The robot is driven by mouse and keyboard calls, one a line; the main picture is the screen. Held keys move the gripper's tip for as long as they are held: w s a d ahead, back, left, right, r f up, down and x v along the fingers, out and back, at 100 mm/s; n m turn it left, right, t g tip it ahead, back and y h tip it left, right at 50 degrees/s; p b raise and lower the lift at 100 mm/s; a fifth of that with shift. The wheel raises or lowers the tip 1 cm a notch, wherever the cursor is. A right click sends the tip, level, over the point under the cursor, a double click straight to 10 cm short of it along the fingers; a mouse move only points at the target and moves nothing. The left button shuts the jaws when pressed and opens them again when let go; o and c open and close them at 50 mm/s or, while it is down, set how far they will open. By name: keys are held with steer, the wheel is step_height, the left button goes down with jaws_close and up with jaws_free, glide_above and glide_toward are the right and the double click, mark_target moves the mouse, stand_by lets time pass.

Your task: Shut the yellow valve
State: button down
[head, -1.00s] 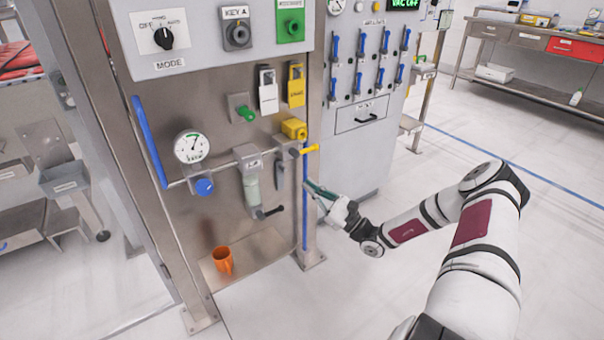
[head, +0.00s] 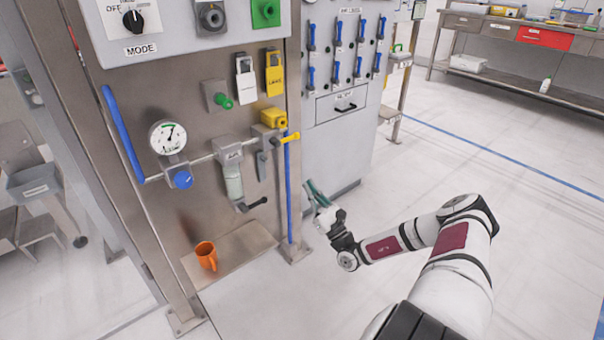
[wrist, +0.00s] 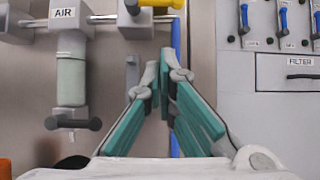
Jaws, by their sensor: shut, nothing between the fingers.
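The yellow valve is a small block with a yellow lever on the air pipe. In the head view its yellow lever (head: 291,137) points to the right, in line with the pipe, over the top of the blue hose. In the wrist view the yellow lever (wrist: 160,3) shows at the top edge, partly cut off. My gripper (head: 309,184) is to the right of and below the valve, apart from it. In the wrist view my gripper (wrist: 164,60) has its green-padded fingers closed together at the tips, with nothing between them, below the lever.
A gauge (head: 168,137) with a blue knob, and an AIR filter unit (head: 232,175) with a black handle, sit left of the valve. The blue hose (head: 288,195) hangs below it. An orange mug (head: 206,256) stands on a low shelf. The floor to the right is clear.

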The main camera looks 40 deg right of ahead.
mark_target(297, 135)
steer(key=s+r+b+x, duration=0.1)
steer(key=r+b+x, duration=0.1)
steer(key=x, duration=0.9)
steer(key=shift+r+b, duration=0.4)
steer(key=shift+b, duration=0.2)
